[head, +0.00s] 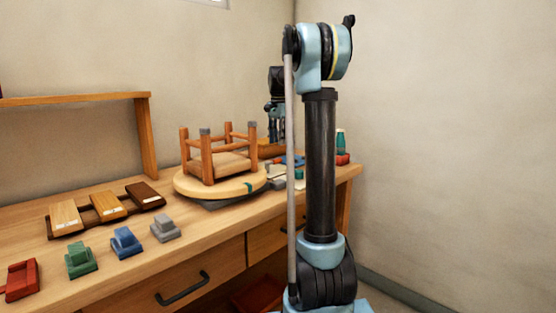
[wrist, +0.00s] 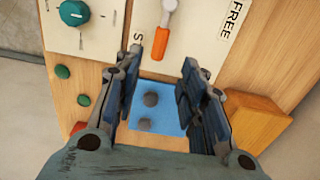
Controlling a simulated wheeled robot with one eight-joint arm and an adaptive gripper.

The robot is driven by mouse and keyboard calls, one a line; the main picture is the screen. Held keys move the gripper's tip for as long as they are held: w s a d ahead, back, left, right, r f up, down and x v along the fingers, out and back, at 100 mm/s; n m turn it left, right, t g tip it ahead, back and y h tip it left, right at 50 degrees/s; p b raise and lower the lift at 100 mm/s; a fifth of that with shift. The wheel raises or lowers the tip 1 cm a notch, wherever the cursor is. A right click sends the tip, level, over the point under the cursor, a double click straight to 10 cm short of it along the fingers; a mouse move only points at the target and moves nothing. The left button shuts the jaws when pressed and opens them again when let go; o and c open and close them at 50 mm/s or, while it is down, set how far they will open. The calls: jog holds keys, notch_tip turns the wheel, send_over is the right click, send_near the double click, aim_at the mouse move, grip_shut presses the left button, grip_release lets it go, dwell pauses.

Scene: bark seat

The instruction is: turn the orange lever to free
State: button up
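The orange lever (wrist: 161,40) is near the top middle of the wrist view, its grip hanging down from a silver pivot on a white plate (wrist: 195,48). The word FREE is printed to the lever's right; another label at its left is mostly hidden behind a finger and only an S shows. My gripper (wrist: 164,60) is open, with a finger on each side of the space just below the lever's grip and nothing held. In the head view my gripper (head: 274,122) hangs over the far right of the bench; the lever cannot be made out there.
A blue square (wrist: 165,92) with grey knobs lies between the fingers. A green dial (wrist: 73,13), green buttons and an orange-brown block (wrist: 256,122) are nearby. An upturned stool (head: 222,165) stands on a round turntable (head: 190,186), left of my gripper. Coloured blocks line the bench's front.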

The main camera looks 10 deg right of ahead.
notch_tip(320, 180, down, 9)
jog(key=shift+r, duration=0.15)
dwell(0.4)
